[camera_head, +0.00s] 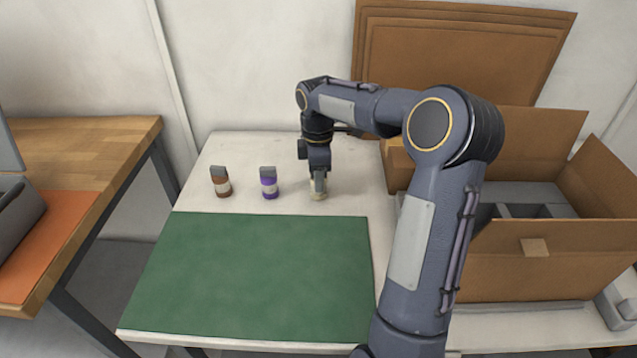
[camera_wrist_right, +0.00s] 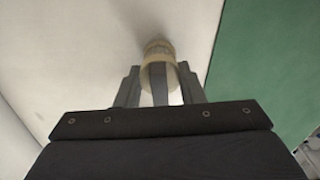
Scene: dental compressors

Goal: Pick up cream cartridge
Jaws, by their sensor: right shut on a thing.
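The cream cartridge (camera_head: 319,194) stands on the white table at the back, to the right of two other cartridges. My right gripper (camera_head: 318,178) comes down on it from above and is shut on it. In the right wrist view the cream cartridge (camera_wrist_right: 159,52) shows between the two fingers (camera_wrist_right: 160,88). Its upper part is partly hidden by the gripper in the head view. I cannot tell any gap between it and the table. My left gripper is not in view.
A brown cartridge (camera_head: 221,182) and a purple cartridge (camera_head: 269,183) stand to the left on the white table (camera_head: 245,147). A green mat (camera_head: 255,275) lies clear in front. An open cardboard box (camera_head: 570,262) with grey dividers stands at right. A wooden bench (camera_head: 100,140) is at left.

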